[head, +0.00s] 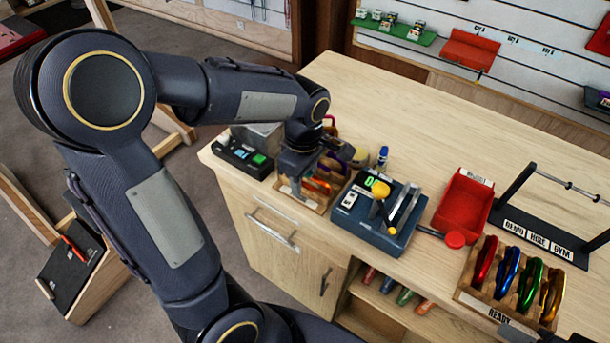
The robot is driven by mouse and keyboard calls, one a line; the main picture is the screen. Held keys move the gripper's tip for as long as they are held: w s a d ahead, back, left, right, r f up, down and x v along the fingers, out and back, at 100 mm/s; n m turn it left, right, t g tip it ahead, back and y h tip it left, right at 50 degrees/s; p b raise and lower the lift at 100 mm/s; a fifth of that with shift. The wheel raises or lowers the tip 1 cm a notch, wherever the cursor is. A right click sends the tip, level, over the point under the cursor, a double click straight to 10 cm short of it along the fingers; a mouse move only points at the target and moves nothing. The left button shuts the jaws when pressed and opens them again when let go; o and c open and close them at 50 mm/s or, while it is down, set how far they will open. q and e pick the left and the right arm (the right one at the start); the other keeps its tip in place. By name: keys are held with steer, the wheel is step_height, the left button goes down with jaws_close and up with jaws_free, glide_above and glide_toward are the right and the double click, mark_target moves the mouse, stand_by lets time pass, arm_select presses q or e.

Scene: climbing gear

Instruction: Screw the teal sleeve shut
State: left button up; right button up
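My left gripper (300,172) points down over a small wooden rack (318,206) near the table's left front corner. Carabiners in the rack show beside it: a purple one (346,152), an orange one (317,186) and a red one. The wrist and hand cover part of the rack. I cannot make out the fingertips, whether they are open, or whether they touch a carabiner. I cannot pick out a teal sleeve; it may be hidden behind the hand.
A black box with a green button (258,160) stands left of the rack. Right of it are a blue device (350,215) with a yellow-knobbed lever, a red tray (446,208), a black stand (540,236) and a READY rack (470,290) with several carabiners. The table's back middle is clear.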

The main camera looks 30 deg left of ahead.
arm_select(q)
steer(key=shift+r+p, duration=0.75)
steer(key=shift+r, duration=0.3)
steer(key=shift+w, duration=0.75)
step_height(320, 180, up, 10)
steer(key=p, duration=0.8)
